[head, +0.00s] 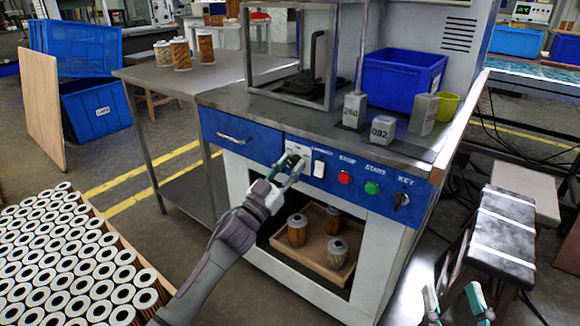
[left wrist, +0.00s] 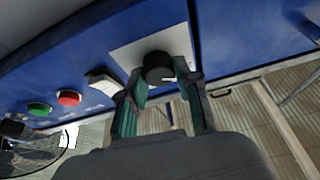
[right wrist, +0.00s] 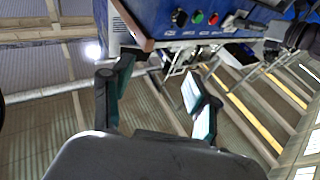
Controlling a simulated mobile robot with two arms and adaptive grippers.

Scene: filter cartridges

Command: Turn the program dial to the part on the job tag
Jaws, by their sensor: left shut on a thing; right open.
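The dark round program dial (left wrist: 157,66) sits on a white plate (left wrist: 125,52) on the blue front panel of the machine. My left gripper (head: 289,170) is at the panel, with its fingers on both sides of the dial and shut on it; it also shows in the left wrist view (left wrist: 161,82). In the head view the gripper mostly hides the dial, and its setting cannot be read. My right gripper (head: 457,308) is open and empty at the lower right, away from the panel. I cannot make out a job tag for certain.
Right of the dial are a white switch (head: 319,168), a red button (head: 344,177), a green button (head: 371,187) and a key switch (head: 401,200). Marked blocks (head: 383,129) and a blue bin (head: 403,76) stand on the bench. A tray (head: 318,257) with cartridges lies below.

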